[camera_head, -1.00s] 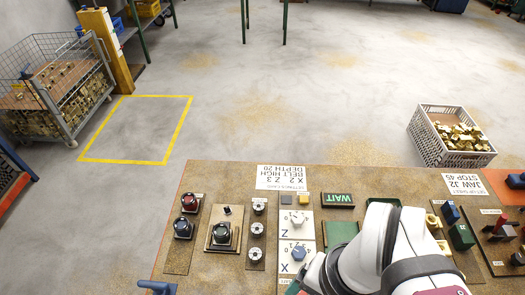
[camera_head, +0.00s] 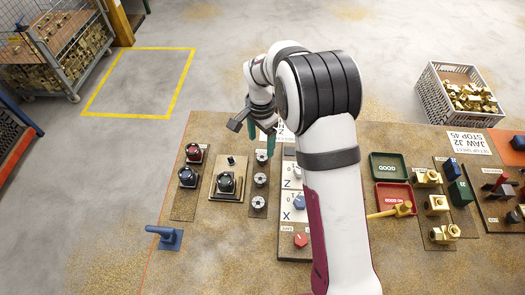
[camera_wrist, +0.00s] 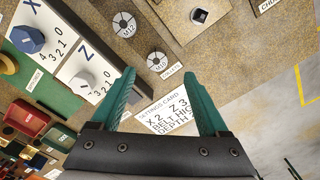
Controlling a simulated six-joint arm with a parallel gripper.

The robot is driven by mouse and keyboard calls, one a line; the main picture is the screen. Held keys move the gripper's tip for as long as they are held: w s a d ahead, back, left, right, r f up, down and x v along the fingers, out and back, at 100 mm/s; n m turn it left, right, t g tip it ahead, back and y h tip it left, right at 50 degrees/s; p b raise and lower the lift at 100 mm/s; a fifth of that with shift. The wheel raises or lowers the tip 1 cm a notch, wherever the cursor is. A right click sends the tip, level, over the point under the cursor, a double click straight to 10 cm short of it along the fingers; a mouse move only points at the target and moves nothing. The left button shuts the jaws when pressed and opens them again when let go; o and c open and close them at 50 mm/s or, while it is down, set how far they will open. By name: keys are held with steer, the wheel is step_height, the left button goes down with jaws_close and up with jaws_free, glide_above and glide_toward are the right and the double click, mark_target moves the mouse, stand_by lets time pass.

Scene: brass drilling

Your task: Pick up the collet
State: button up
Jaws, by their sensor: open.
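Several round silver collets stand in a column on a narrow brown board in the head view: a far one (camera_head: 261,157), a middle one (camera_head: 260,180) and a near one (camera_head: 258,202). In the wrist view one collet (camera_wrist: 157,61) lies just beyond and between my fingertips, and another marked M12 (camera_wrist: 123,25) lies farther up. My gripper (camera_head: 262,140) has teal fingers. It is open and empty, pointing down near the far collet. The wrist view shows both fingers (camera_wrist: 157,76) spread apart. The gap between fingertips and collet is unclear.
The dial panel (camera_head: 289,205) stands right of the collets. A dark-knobbed fixture (camera_head: 225,184) stands left, and a blue handle (camera_head: 168,238) nearer. Red and green trays (camera_head: 390,167) are right of my arm. The setup card (camera_wrist: 172,112) lies beneath my fingers.

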mark_target(262, 156)
steer(key=f, duration=0.7)
steer(key=shift+s+d+f, duration=0.1)
steer(key=shift+s+d, duration=0.05)
steer(key=shift+s, duration=0.05)
jaws_close()
